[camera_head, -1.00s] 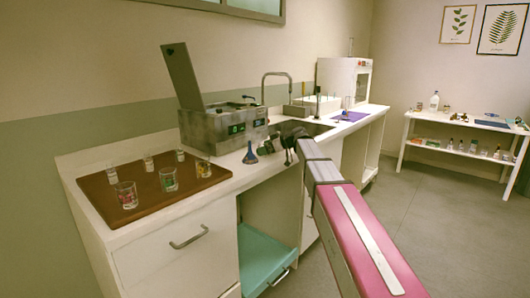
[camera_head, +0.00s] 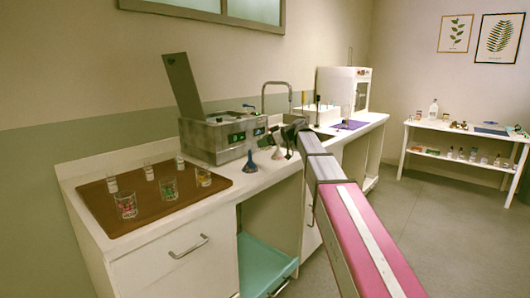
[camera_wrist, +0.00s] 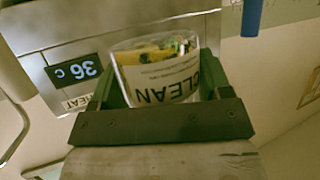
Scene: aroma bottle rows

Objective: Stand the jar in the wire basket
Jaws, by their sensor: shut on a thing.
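My gripper (camera_wrist: 155,98) is shut on a clear jar (camera_wrist: 165,75) with a white label reading "CLEAN" and yellow and green pieces inside. The jar sits between the two fingers in the wrist view. In the head view my gripper (camera_head: 288,133) is held over the counter, right of a metal heated bath (camera_head: 205,142) with its lid (camera_head: 182,88) raised. The bath's front and "36 C" display (camera_wrist: 77,72) show behind the jar in the wrist view. I cannot make out the wire basket; the inside of the bath is hidden.
A blue flask (camera_head: 250,162) and a pinkish flask (camera_head: 277,153) stand on the counter near my gripper. Several glasses stand on a brown board (camera_head: 150,218) at the left.

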